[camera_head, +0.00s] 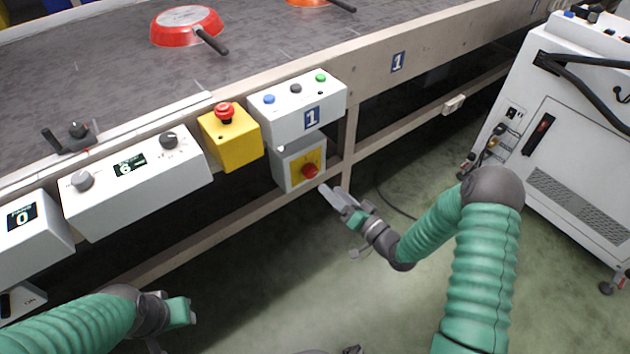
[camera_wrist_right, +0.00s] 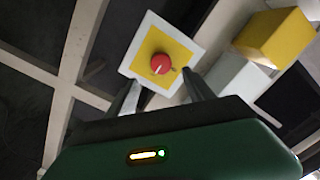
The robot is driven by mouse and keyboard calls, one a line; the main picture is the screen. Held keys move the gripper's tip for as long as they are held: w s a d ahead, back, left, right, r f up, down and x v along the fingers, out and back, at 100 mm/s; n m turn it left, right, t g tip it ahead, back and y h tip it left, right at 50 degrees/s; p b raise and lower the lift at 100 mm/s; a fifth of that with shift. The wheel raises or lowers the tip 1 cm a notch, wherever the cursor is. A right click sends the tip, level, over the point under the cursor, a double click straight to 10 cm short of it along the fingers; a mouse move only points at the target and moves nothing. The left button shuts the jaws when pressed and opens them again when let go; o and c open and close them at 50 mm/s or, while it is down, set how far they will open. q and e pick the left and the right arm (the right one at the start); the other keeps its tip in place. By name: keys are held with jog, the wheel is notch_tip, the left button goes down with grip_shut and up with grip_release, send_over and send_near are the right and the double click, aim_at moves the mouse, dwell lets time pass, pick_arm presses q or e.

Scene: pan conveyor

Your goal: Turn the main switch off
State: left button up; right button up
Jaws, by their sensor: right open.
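The main switch is a red rotary knob (camera_head: 310,170) on a yellow plate on the front of a grey-white box (camera_head: 290,165) under the conveyor's control panel. In the right wrist view the knob (camera_wrist_right: 160,64) sits ahead, between the two fingers and beyond their tips.
A yellow box with a red emergency button (camera_head: 224,112) and a white button box (camera_head: 300,105) sit above the switch. Red (camera_head: 185,25) and orange pans lie on the conveyor (camera_head: 290,45). A white cabinet (camera_head: 560,150) stands at right. The floor before the switch is clear.

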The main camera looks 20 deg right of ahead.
aim_at(313, 174)
jog(key=b+x, duration=0.2)
jog(key=x, duration=0.5)
jog(key=shift+w+a+f, duration=0.15)
jog(key=shift+w, duration=0.15)
jog(key=shift+w+a+b, duration=0.2)
jog(key=shift+w+b, duration=0.15)
jog(key=shift+w, duration=0.1)
grip_shut()
